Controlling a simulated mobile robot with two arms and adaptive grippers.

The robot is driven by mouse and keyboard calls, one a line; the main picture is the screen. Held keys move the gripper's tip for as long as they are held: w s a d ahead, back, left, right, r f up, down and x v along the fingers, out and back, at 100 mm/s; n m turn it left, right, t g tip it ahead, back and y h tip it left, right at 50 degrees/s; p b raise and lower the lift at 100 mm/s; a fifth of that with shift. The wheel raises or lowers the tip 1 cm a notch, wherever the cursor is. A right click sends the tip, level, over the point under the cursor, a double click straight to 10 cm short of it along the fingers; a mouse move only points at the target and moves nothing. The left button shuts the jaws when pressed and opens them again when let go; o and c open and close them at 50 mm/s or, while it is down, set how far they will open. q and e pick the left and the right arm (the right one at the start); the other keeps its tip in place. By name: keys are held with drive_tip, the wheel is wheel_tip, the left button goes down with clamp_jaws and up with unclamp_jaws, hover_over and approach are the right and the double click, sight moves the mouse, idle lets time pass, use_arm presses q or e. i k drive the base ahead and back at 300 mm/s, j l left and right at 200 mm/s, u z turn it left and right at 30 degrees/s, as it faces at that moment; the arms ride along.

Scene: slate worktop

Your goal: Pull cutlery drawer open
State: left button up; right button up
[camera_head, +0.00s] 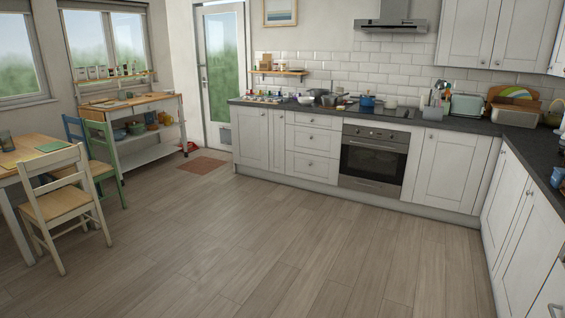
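A stack of white drawers stands under the slate worktop (420,122), left of the oven. The top drawer (303,120), the middle drawer (300,138) and the bottom drawer (300,167) all look shut, with small knobs on their fronts. Nothing on them shows which one holds cutlery. The drawers are across the room, and their fronts are unobstructed in this view. Neither of my grippers is in view.
A wooden chair (65,205) and table (30,150) stand at left. More cupboards (515,225) run along the right side.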

sight(314, 120)
drive_tip(key=i, duration=5.25)
